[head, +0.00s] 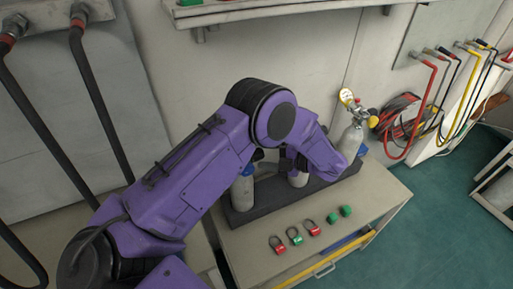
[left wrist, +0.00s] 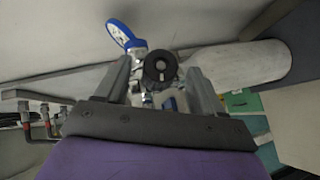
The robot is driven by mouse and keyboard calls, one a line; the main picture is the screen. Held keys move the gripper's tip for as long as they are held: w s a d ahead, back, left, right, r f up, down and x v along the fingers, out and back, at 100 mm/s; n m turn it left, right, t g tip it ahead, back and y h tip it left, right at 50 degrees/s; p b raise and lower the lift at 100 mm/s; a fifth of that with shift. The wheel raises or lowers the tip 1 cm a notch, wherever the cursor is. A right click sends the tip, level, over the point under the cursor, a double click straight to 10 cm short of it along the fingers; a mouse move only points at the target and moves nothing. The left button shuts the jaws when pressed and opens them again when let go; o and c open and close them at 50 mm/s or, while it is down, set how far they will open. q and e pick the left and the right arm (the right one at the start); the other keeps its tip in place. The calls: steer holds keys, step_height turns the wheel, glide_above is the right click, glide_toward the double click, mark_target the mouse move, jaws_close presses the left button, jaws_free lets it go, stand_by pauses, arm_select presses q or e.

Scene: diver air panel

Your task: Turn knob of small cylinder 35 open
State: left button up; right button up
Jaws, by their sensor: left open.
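In the left wrist view a small pale cylinder (left wrist: 245,65) lies across the picture, with a metal valve, a round black knob (left wrist: 160,68) and a blue-rimmed gauge (left wrist: 122,34). My left gripper (left wrist: 160,82) is open, with one finger on each side of the knob; I cannot tell whether they touch it. In the head view my purple left arm hides most of the gripper and valve. Small grey cylinders stand in a dark rack (head: 240,215): a left one (head: 242,192), a middle one (head: 298,179) and a right one (head: 352,140). No number 35 is readable.
A shelf (head: 250,14) is above; hoses (head: 400,120) hang at the right wall.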

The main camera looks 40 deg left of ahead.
arm_select(q)
steer(key=shift+x, duration=1.15)
steer(key=shift+a, duration=0.1)
steer(key=c, duration=1)
steer(key=shift+f, duration=0.1)
steer(key=shift+f+n+y+b, duration=0.2)
steer(key=shift+n+y+b, duration=0.3)
steer(key=shift+b, duration=0.45)
steer(key=n+y+b, duration=0.2)
steer(key=y+b, duration=0.1)
steer(key=b, duration=0.1)
steer(key=shift+f+g+b, duration=0.1)
steer(key=shift+g+b, duration=0.2)
steer(key=shift+b, duration=0.1)
steer(key=shift+s+r+n+g+y+b, duration=0.1)
steer(key=shift+r+n+g+y+b, duration=0.2)
steer(key=shift+n+y+b, duration=0.65)
steer(key=shift+h, duration=0.25)
